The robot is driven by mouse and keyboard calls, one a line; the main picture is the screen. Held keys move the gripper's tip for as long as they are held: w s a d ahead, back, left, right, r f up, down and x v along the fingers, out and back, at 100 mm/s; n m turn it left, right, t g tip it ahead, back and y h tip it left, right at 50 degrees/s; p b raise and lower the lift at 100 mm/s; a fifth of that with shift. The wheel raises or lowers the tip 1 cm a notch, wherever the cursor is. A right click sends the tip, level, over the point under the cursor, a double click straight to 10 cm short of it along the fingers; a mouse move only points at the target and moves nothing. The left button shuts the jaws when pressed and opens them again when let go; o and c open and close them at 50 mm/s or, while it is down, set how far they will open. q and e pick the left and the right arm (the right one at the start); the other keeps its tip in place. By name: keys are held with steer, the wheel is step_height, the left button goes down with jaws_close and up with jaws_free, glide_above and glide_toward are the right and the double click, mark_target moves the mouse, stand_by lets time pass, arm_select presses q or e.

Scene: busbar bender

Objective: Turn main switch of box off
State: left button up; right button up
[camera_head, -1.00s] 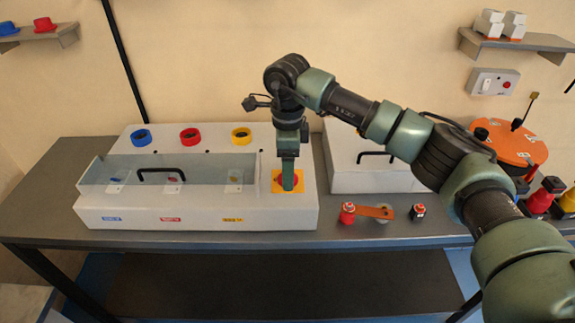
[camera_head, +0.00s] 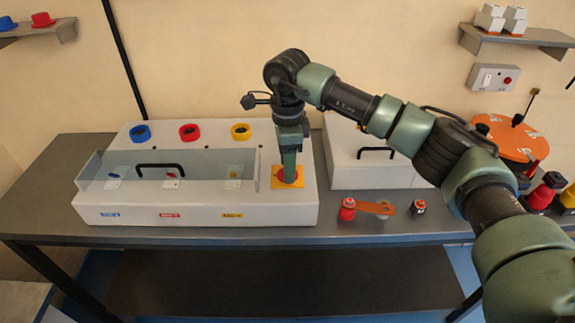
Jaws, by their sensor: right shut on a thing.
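The white box (camera_head: 128,213) stands on the grey table, with a clear cover and black handle at its front. Its main switch (camera_head: 280,175) is a red knob on a yellow square plate (camera_head: 300,183) at the box's right end. My right gripper (camera_head: 290,178) points straight down over the plate and is shut on the red knob, hiding much of it. The knob's exact turn angle cannot be told. My left gripper is not in view.
Blue, red and yellow rings (camera_head: 190,132) sit on the box's back part. A second white box (camera_head: 345,172) stands to the right. A red-knobbed part with an orange lever (camera_head: 375,208) and a small button block (camera_head: 418,208) lie in front. An orange disc (camera_head: 510,138) is at far right.

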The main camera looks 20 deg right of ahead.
steer(key=n+b, duration=0.1)
steer(key=n, duration=0.2)
steer(key=shift+w+b, duration=0.1)
steer(key=shift+b, duration=0.3)
steer(key=n+b, duration=0.1)
steer(key=n, duration=0.4)
steer(key=n+b, duration=0.1)
steer(key=n, duration=0.3)
steer(key=shift+r, duration=0.1)
steer(key=shift+n, duration=2.2)
steer(key=o, duration=1.4)
steer(key=shift+c, duration=0.2)
